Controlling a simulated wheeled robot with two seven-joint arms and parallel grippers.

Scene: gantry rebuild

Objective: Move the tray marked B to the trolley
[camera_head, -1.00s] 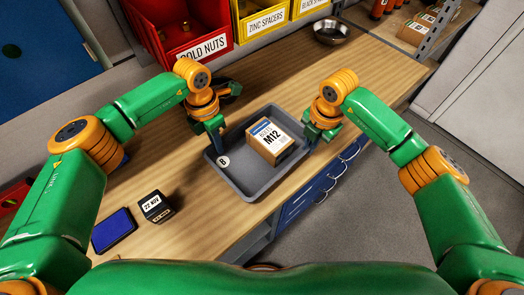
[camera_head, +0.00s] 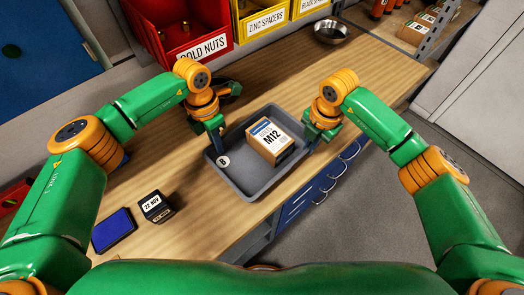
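The grey tray marked B (camera_head: 240,182) lies on the wooden workbench, its white B label at the left corner. A cardboard box marked M12 (camera_head: 268,148) sits inside the tray. My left gripper (camera_head: 215,143) is at the tray's far left rim, fingers pointing down. My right gripper (camera_head: 311,141) is at the rim on the right side. Both look close to or touching the rim, but the fingers are too small and partly hidden to tell whether they are shut on it. I cannot make out a trolley.
A blue-screened device (camera_head: 113,230) and a dark block marked 22 NOV (camera_head: 155,207) lie left of the tray. A red bin (camera_head: 178,32), yellow bins (camera_head: 262,17) and a metal bowl (camera_head: 331,32) stand behind. Blue drawers (camera_head: 318,190) are under the bench; grey floor (camera_head: 370,215) lies clear at right.

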